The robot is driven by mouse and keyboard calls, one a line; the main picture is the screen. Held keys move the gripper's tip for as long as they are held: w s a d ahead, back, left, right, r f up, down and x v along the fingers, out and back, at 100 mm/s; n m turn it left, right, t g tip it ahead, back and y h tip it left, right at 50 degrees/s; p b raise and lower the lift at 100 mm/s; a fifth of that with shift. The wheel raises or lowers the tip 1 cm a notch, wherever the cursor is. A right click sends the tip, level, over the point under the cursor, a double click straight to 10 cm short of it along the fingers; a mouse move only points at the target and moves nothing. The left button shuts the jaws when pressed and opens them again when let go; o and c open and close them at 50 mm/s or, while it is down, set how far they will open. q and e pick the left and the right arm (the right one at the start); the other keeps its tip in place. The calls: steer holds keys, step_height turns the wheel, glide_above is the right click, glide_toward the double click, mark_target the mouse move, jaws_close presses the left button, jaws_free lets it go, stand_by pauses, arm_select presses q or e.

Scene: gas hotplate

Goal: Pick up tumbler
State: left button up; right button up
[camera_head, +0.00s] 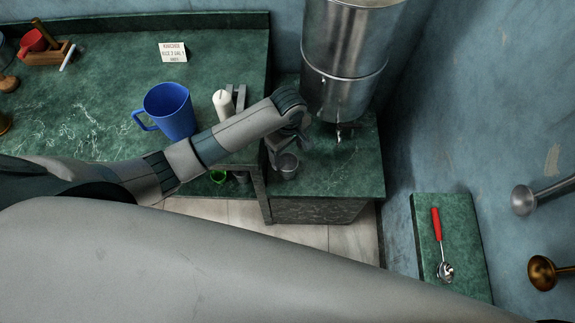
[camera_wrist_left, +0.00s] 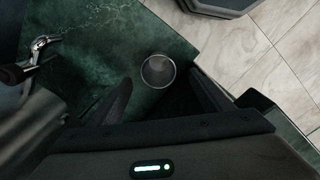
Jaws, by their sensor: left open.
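A small grey metal tumbler (camera_head: 287,165) stands upright near the left edge of the green marble counter (camera_head: 350,180), below the large steel urn. In the left wrist view the tumbler (camera_wrist_left: 158,71) shows its round open mouth, ahead of and between the two dark fingers. My left gripper (camera_head: 279,147) is open, close above and beside the tumbler; I see no contact. The left wrist view shows the spread fingers of my left gripper (camera_wrist_left: 160,100) with nothing held between them. My right gripper is not in view.
The steel urn (camera_head: 343,60) with its tap (camera_wrist_left: 45,42) stands close behind. A blue jug (camera_head: 170,110), a white candle-like object (camera_head: 223,104) and a small sign (camera_head: 173,52) are on the left counter.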

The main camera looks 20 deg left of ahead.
mark_target(288, 162)
arm_select(q)
step_height(288, 162, down, 7)
steer(key=shift+f+p, duration=0.1)
steer(key=shift+p, duration=0.25)
steer(key=shift+w+a+f+p, duration=0.1)
steer(key=shift+w+f+p, duration=0.15)
steer(key=shift+f, duration=2.3)
steer(key=shift+c, duration=0.3)
steer(key=c, duration=1.1)
